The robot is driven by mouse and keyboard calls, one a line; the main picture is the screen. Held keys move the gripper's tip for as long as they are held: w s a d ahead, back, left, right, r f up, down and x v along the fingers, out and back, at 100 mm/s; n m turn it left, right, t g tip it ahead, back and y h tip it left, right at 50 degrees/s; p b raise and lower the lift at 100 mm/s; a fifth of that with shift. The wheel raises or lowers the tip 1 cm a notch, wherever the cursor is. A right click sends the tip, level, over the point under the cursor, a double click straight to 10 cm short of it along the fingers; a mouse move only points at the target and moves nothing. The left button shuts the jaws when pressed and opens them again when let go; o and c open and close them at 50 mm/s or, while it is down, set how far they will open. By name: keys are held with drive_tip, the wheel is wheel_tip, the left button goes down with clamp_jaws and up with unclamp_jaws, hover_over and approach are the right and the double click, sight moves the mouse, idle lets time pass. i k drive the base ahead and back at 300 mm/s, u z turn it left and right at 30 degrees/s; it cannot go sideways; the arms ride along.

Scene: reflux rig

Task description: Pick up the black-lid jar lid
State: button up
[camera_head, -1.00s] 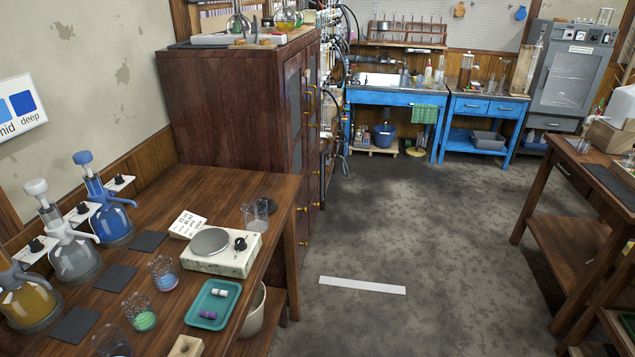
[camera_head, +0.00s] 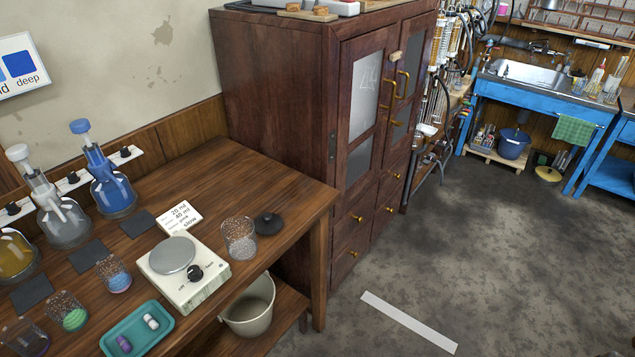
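A black lid (camera_head: 268,223) with a small knob on top lies on the wooden table (camera_head: 222,158) near its right corner. It is just right of a clear glass jar (camera_head: 239,238) that has no lid on it. The lid lies apart from the table's edge. I cannot tell whether the lid touches the jar. My gripper is not in view.
A hot plate (camera_head: 183,268) and a white card (camera_head: 179,217) are left of the jar. A teal tray (camera_head: 138,330), several beakers and pump bottles (camera_head: 110,190) stand further left. A tall cabinet (camera_head: 285,100) rises behind the table. The floor on the right is open.

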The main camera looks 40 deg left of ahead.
sight(267, 224)
drive_tip(key=u, duration=0.65)
drive_tip(key=i, duration=1)
drive_tip(key=u, duration=1.55)
drive_tip(key=i, duration=0.55)
drive_tip(key=u, duration=0.45)
